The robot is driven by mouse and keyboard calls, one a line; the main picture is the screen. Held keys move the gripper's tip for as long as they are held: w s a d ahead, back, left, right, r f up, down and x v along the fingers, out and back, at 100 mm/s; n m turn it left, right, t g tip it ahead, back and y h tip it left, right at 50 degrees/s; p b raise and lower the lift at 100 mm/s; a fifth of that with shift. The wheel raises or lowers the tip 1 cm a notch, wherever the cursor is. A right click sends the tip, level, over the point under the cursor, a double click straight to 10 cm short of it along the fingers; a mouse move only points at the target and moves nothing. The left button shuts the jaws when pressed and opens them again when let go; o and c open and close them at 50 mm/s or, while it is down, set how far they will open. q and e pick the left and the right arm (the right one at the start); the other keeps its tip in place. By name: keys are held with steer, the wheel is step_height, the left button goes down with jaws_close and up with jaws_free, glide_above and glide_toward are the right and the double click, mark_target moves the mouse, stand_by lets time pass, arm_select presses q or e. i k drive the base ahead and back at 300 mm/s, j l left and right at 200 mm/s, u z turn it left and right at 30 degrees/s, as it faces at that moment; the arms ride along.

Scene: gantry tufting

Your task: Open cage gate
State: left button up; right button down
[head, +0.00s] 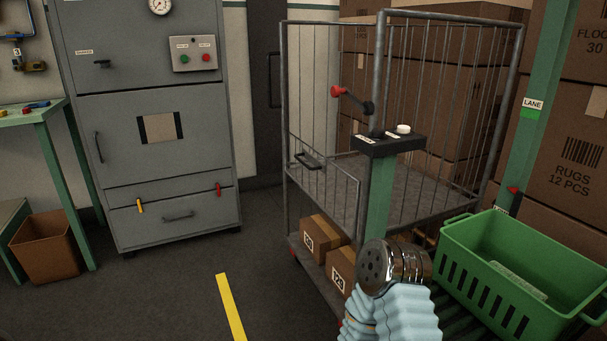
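The wire cage (381,60) stands on the right half of the head view, with a grey tubular frame. A low barred gate (325,187) spans the lower part of its left-facing side, with a black handle (308,161) near its far top end. The gate appears closed, in line with the frame; its latch cannot be made out. A green post partly hides the gate's near end. A chrome and pale-blue part of my arm shows at the bottom centre-right. No gripper fingers are in view, and nothing is seen touching the gate.
The green post carries a black control box (388,145) with a red-knobbed lever (338,91) before the cage. A green crate (474,275) stands at lower right. Cartons (323,238) sit under the cage deck. Floor (185,285) left of the cage is clear, before a grey cabinet (160,95).

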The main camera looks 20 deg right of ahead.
mark_target(320, 166)
steer(key=i+j+z, duration=0.15)
steer(key=i+j, duration=0.35)
steer(key=i, duration=0.25)
steer(key=i+j+z, duration=0.15)
steer(key=i+j, duration=0.4)
steer(key=i, duration=0.2)
